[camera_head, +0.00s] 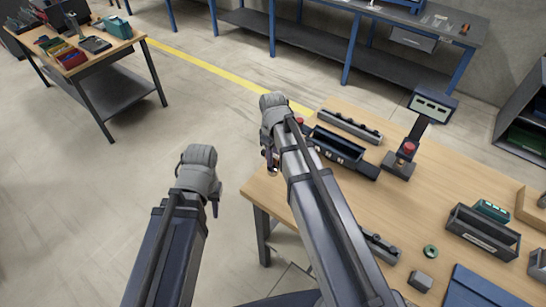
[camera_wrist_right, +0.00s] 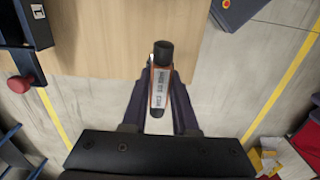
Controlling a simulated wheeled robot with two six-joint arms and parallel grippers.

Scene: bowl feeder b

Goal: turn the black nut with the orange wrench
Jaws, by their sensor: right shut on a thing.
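My right gripper (camera_wrist_right: 160,80) is shut on a long grey piece with orange edges (camera_wrist_right: 162,78), which looks like the orange wrench, in the right wrist view. A round black part (camera_wrist_right: 163,50) is at its far end. I cannot tell whether that is the black nut or part of the tool. The held piece is over the wooden table's edge. In the head view my right gripper (camera_head: 271,166) hangs by the table's left edge, mostly hidden by my arm. My left gripper (camera_head: 215,207) is above the floor, left of the table. Its fingers are too hidden to judge.
The wooden table (camera_head: 380,205) holds a black bin (camera_head: 336,148), a rail with small parts (camera_head: 350,125), a display stand with a red knob (camera_head: 398,165), a green ring (camera_head: 430,251) and a dark open box (camera_head: 483,232). Floor is clear left of the table.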

